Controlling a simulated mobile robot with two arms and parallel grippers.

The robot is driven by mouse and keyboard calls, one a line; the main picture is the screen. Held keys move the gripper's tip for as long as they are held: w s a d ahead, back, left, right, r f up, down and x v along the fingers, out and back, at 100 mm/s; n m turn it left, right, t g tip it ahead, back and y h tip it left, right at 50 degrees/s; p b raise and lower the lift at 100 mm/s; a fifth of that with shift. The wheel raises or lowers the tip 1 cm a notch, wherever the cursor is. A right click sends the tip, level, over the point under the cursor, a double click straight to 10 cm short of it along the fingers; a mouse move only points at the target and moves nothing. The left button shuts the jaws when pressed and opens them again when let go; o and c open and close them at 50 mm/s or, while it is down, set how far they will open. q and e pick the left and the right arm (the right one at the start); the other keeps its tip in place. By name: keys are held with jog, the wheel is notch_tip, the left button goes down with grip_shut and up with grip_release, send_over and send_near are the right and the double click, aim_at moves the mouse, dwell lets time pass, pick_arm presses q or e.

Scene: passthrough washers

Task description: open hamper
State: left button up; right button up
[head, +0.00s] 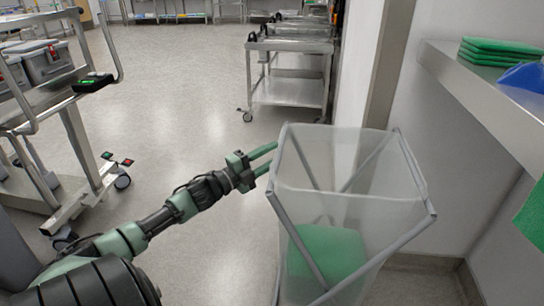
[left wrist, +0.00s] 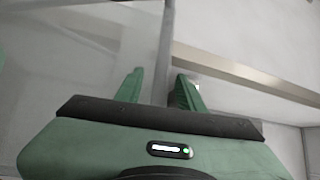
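The hamper (head: 395,210) stands at the right in the head view. It has translucent walls and a grey tube frame, with folded green cloth (head: 325,252) inside. Its top looks open, with tubes crossing inside. My left gripper (head: 272,162) is at the hamper's left side, just below its upper rim, with its fingers apart. In the left wrist view, the open left gripper (left wrist: 160,92) has a grey upright tube (left wrist: 168,45) showing between its fingers. I cannot tell whether the fingers touch the tube. My right gripper is not in view.
A steel shelf (head: 480,92) with folded green cloths (head: 497,50) and a blue item (head: 524,77) is on the right wall. Steel carts (head: 290,90) stand behind the hamper. A wheeled cart (head: 75,110) with grey bins is at the left. Floor between is clear.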

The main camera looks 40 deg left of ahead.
pick_arm(q)
jog(key=shift+d, duration=0.1)
